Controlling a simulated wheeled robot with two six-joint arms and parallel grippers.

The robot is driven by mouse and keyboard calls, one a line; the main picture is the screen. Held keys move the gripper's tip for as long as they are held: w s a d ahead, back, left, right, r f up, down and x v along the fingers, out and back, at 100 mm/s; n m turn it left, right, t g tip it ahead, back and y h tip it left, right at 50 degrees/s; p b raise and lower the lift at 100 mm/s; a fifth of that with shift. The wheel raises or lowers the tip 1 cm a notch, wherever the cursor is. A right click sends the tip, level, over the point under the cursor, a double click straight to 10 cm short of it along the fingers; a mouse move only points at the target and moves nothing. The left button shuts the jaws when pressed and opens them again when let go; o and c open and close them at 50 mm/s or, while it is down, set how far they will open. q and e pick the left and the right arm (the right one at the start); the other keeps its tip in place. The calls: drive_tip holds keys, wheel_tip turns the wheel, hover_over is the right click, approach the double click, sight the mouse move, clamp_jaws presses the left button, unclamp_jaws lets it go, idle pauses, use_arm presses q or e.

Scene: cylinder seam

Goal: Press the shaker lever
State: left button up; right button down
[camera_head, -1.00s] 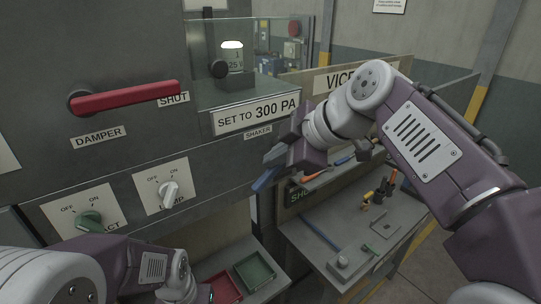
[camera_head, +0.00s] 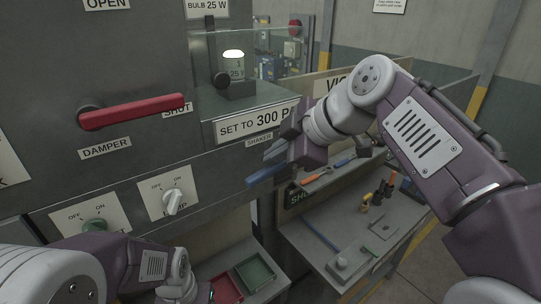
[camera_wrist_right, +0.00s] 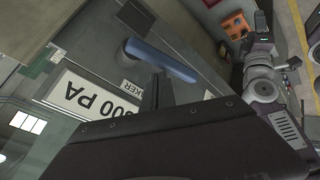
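The shaker lever (camera_head: 265,175) is a blue bar sticking out from the grey cabinet, below the SHAKER label (camera_head: 259,142). It also shows in the right wrist view as a blue bar with a rounded end (camera_wrist_right: 162,60). My right gripper (camera_head: 276,152) is close beside the lever, seemingly just above it in the head view. Its dark fingers look closed together in the right wrist view (camera_wrist_right: 158,92), with nothing visible between them. I cannot tell whether they touch the lever.
A red damper handle (camera_head: 140,111), a green knob (camera_head: 95,226) and a white lamp knob (camera_head: 173,201) are on the cabinet front. A lit bulb (camera_head: 233,54) sits behind glass. Red (camera_head: 226,289) and green (camera_head: 256,271) trays lie below. A workbench (camera_head: 312,245) with tools stands at right.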

drive_tip(key=shift+w+d+r+p, duration=0.1)
drive_tip(key=shift+r+p, duration=0.3)
drive_tip(key=shift+r, duration=0.15)
drive_tip(key=shift+w+d+r+p, duration=0.1)
drive_tip(key=shift+r+p, duration=0.3)
drive_tip(key=shift+r, duration=0.15)
use_arm(q)
drive_tip(key=shift+w+d+r, duration=0.1)
drive_tip(key=shift+r, duration=0.85)
use_arm(e)
drive_tip(key=shift+s+a, duration=0.1)
use_arm(q)
wheel_tip(320, 180, up, 4)
drive_tip(key=p, duration=0.4)
drive_tip(key=shift+r, duration=0.25)
use_arm(e)
wheel_tip(320, 180, up, 5)
hover_over(276, 166)
drive_tip(key=shift+s, duration=0.1)
use_arm(q)
clamp_jaws()
